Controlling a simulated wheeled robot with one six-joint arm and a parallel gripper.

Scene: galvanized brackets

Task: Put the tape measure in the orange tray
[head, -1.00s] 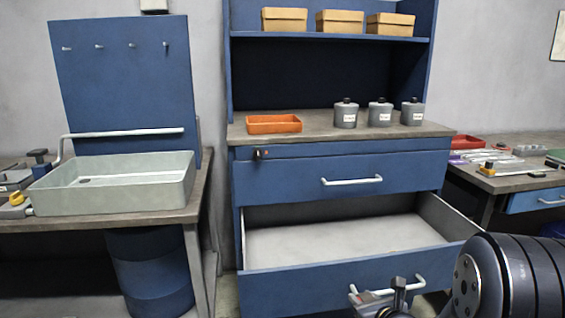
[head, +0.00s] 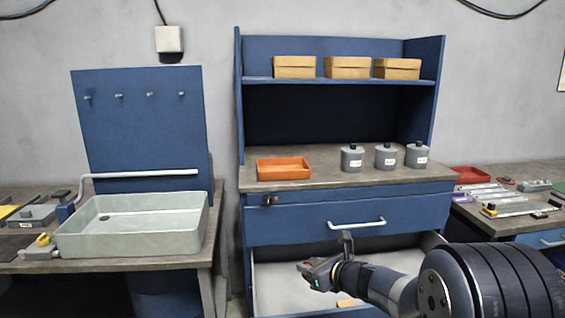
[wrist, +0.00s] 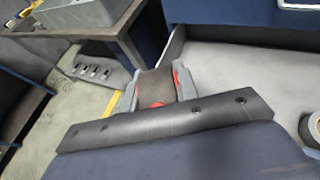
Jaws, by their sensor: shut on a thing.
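The orange tray (head: 285,175) sits on the worktop of the blue cabinet, towards its left end, and looks empty. My gripper (head: 312,272) is in front of the cabinet, over the open lower drawer, lower than the tray and apart from it. In the wrist view its red-padded fingers (wrist: 157,92) are closed on a dark, blocky thing (wrist: 156,84), which I take to be the tape measure. Only part of it shows, and its markings cannot be read.
The open drawer (head: 262,285) holds a small tan block (head: 346,302); a grey tape roll (wrist: 312,128) shows at the wrist view's right edge. Grey canisters (head: 386,158) stand right of the tray, with bare worktop between. A shelf (head: 330,80) with boxes hangs above.

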